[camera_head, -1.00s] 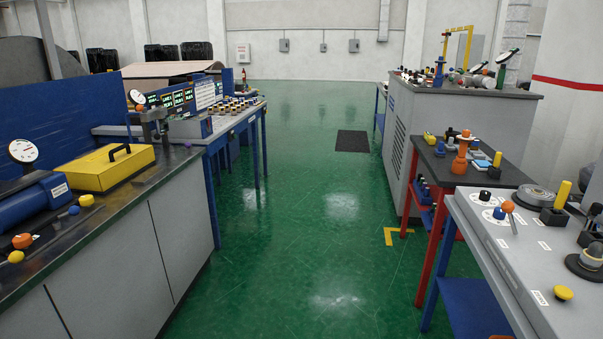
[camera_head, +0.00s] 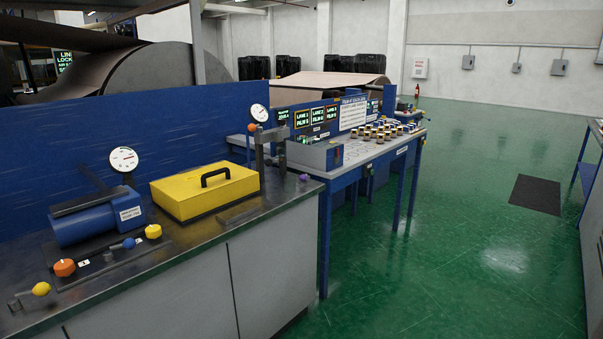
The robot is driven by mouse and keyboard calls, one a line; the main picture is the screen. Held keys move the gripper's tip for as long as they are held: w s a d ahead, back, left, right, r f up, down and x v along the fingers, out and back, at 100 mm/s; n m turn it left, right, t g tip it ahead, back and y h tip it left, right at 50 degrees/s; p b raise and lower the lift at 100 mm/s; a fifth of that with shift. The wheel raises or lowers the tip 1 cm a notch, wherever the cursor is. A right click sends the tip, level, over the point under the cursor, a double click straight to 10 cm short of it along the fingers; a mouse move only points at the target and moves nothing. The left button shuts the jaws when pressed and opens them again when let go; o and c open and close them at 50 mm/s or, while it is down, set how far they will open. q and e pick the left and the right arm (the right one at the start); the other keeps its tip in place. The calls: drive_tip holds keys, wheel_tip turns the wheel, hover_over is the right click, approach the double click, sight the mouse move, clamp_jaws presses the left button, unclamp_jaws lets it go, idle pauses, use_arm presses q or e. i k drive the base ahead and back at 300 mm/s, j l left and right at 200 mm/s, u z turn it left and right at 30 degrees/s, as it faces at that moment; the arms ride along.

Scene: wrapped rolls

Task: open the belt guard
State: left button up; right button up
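A yellow box-like cover with a black handle on top, which looks like the belt guard (camera_head: 205,190), sits closed on the dark top of the left workbench (camera_head: 150,252). A blue motor-like cylinder (camera_head: 97,217) with a white label stands just left of it. Neither of my grippers shows in the head view.
A round white gauge (camera_head: 123,159) stands behind the cylinder. Orange (camera_head: 64,267), yellow and blue knobs sit at the bench's front. A blue-legged table (camera_head: 352,158) with several small rolls stands beyond. The green floor (camera_head: 455,235) to the right is clear around a dark mat (camera_head: 535,194).

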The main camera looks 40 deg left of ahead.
sight(196, 191)
drive_tip(key=i+u, duration=0.35)
drive_tip(key=i+l+u, duration=0.1)
drive_tip(key=i+u, duration=0.25)
drive_tip(key=i, duration=0.15)
drive_tip(key=i+l+u, duration=0.3)
drive_tip(key=i+j, duration=0.05)
drive_tip(key=i, duration=0.05)
